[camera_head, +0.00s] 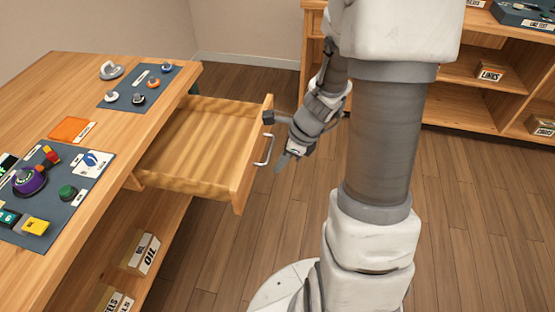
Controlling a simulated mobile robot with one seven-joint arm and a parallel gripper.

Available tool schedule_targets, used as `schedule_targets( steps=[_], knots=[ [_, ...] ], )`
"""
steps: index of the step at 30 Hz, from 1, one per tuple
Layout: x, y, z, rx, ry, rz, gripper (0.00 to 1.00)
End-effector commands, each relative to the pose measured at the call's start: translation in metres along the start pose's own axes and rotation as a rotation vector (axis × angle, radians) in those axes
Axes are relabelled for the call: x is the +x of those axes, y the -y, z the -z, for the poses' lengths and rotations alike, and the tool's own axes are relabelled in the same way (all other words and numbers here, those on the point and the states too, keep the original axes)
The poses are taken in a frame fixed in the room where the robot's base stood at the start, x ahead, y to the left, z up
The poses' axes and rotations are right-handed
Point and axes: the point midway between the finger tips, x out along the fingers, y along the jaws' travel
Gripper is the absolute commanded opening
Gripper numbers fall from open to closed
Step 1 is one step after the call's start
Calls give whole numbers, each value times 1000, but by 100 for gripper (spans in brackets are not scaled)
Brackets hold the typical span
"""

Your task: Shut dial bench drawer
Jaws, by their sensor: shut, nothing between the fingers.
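The dial bench drawer (200,146) is pulled out of the wooden bench (63,88) and looks empty inside. Its front panel (248,165) carries a silver handle (265,150) on the outer side. My gripper (282,163) is shut and empty, pointing down just right of the handle. Whether it touches the handle or the drawer front, I cannot tell. Part of my arm hides the area behind the gripper.
The bench top holds a mat with a purple dial (29,180), a mat with several knobs (139,88) and an orange pad (70,129). Boxes (140,253) stand on the shelf below. A wooden shelf unit (465,85) stands at the back right.

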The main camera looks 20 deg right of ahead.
Motion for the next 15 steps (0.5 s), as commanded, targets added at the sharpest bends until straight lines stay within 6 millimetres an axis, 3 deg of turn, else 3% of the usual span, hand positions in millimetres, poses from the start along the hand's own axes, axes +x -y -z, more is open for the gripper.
schedule_targets(
  steps=[1,8,15],
  knots=[
    [18,-1,2,-1,0,-4,0],
    [66,-1,2,-2,0,-3,0],
    [73,-1,-30,-7,0,-1,0]
  ],
)
